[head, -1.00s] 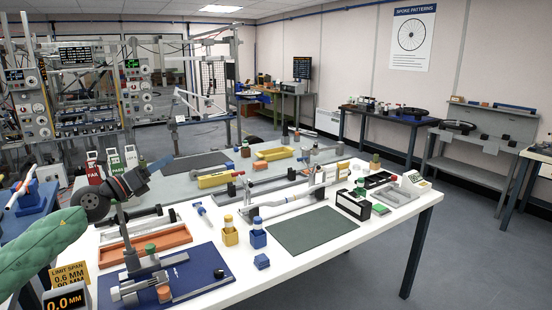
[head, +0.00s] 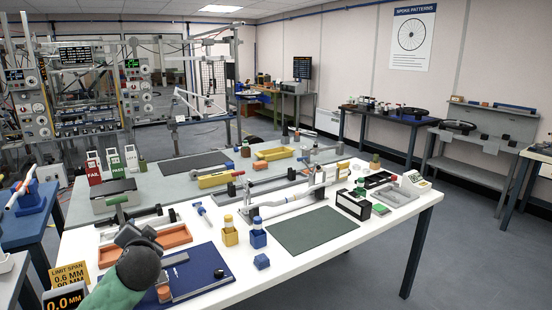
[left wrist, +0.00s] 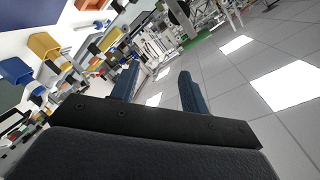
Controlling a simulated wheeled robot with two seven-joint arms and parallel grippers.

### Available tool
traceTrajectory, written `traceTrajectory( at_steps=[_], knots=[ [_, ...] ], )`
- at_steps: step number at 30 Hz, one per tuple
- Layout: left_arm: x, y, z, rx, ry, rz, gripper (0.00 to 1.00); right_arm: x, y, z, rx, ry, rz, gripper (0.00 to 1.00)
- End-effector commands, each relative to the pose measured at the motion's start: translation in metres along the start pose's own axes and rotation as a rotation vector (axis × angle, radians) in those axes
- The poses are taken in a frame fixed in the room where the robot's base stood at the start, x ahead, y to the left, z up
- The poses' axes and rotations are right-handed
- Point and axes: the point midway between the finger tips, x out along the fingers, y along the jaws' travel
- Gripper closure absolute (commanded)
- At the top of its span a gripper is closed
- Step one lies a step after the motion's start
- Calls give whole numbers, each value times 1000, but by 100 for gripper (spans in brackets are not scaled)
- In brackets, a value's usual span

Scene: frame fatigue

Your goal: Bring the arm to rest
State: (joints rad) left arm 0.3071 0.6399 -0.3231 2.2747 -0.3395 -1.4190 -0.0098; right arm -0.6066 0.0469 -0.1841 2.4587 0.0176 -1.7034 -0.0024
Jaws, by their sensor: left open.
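My left arm comes in from the bottom left of the head view, with its green sleeve and dark wrist over the front left of the white table (head: 330,245). That view is steeply tilted, with ceiling panels at the right and table items at the left. My right gripper is not in view.
A dark green mat (head: 305,230) lies bare. Red and green signs (head: 115,165) stand behind. The floor at the right is clear.

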Motion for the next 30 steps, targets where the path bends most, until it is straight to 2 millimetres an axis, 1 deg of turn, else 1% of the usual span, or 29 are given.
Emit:
traceTrajectory(
  at_steps=[1,2,3,5,6,8,9,12,15,18,23,30],
  knots=[
    [-12,27,17,-29,-59,77,55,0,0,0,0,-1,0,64],
    [-20,41,26,-43,-94,121,55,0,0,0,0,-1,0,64],
    [-31,61,39,-60,-137,180,55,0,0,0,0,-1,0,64],
    [-49,88,56,-81,-198,265,55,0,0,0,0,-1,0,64],
    [-61,105,66,-93,-234,319,55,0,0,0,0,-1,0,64],
    [-80,129,80,-110,-279,396,55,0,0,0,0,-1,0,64],
    [-93,144,89,-120,-307,444,55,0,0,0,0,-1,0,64],
    [-124,177,107,-151,-357,552,55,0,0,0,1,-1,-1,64],
    [-154,206,121,-186,-389,644,55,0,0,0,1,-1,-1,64],
    [-183,230,136,-221,-425,718,55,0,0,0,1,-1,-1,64],
    [-226,263,163,-273,-497,803,55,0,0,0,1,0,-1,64],
    [-290,306,209,-332,-638,901,55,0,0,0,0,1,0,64]
  ],
)
